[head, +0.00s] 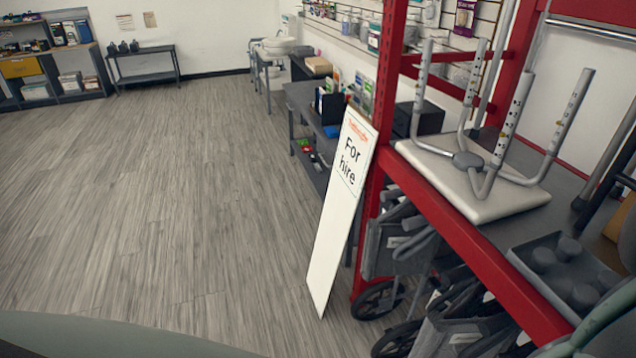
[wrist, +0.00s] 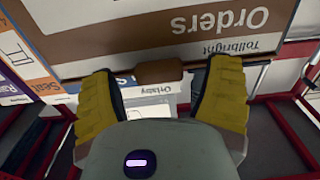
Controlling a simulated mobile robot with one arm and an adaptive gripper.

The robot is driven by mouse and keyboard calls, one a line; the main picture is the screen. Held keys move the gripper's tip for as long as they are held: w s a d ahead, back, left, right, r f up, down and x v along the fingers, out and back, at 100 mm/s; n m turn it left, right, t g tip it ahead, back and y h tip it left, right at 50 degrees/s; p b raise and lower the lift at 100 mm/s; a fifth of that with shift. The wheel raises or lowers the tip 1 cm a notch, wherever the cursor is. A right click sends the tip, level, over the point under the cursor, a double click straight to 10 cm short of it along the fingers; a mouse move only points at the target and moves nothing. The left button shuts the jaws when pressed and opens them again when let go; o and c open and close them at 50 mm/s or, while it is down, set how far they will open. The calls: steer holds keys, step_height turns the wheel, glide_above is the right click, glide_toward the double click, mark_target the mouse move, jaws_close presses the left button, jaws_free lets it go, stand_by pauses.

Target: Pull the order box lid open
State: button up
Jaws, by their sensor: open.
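In the wrist view, a brown panel marked "Orders" and "Tollbright" (wrist: 130,42), its lettering upside down, fills the top; it looks like the order box's front or lid. A brown handle (wrist: 158,72) sticks out from its near edge. My gripper (wrist: 160,88) is open, its two yellow fingers spread on either side of the handle with a gap at each side. I cannot tell whether the handle lies fully between the fingertips in depth. I make out neither the order box nor my gripper in the head view.
A white "For hire" board (head: 343,205) leans against a red-framed shelf (head: 470,250) at right. A stool (head: 470,185) lies upside down there, and folded wheelchairs (head: 400,250) stand below. The grey wood floor (head: 170,190) is clear at left. Red rails (wrist: 290,130) show in the wrist view.

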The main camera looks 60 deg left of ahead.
steer(key=shift+w+d, duration=0.1)
steer(key=shift+w, duration=0.1)
steer(key=shift+o, duration=0.2)
steer(key=shift+s, duration=0.1)
steer(key=shift+f, duration=0.1)
steer(key=c, duration=1.3)
steer(key=shift+c, duration=0.3)
